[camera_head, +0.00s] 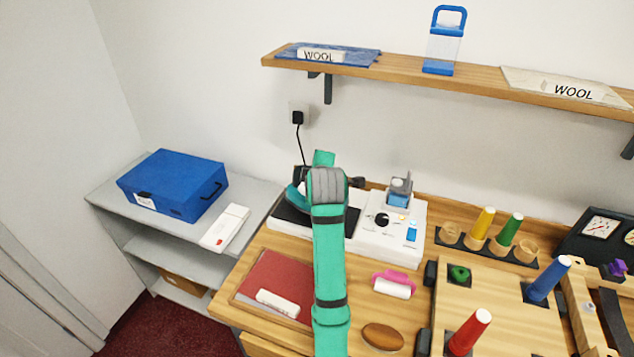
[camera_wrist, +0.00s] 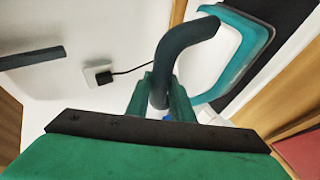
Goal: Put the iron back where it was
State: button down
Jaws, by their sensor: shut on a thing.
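The iron (camera_head: 295,197) shows in the head view as a teal body with dark parts, mostly hidden behind my arm. It is at the black pad (camera_head: 289,214) on the left of the white station (camera_head: 370,237); I cannot tell whether it touches the pad. In the wrist view the teal and white iron (camera_wrist: 240,52) fills the upper right, with its dark curved handle reaching between my fingers. My gripper (camera_wrist: 162,92) is shut on that handle. In the head view its fingers are hidden behind my arm.
A blue box (camera_head: 173,185) stands on the grey shelf at the left. A wall shelf (camera_head: 420,80) hangs above. A black cord runs down from the wall socket (camera_head: 298,117). A pink roller (camera_head: 393,284), brown brush (camera_head: 383,337) and several coloured cones crowd the counter's right.

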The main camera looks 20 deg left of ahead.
jog(key=shift+w+f, duration=0.2)
jog(key=shift+w, duration=0.05)
jog(key=shift+w+f, duration=0.15)
jog(key=shift+f, duration=1.6)
jog(key=c, duration=1.6)
grip_release()
jog(key=shift+f, duration=0.2)
jog(key=shift+o, duration=0.2)
jog(key=shift+r, duration=0.2)
jog(key=v, duration=1.2)
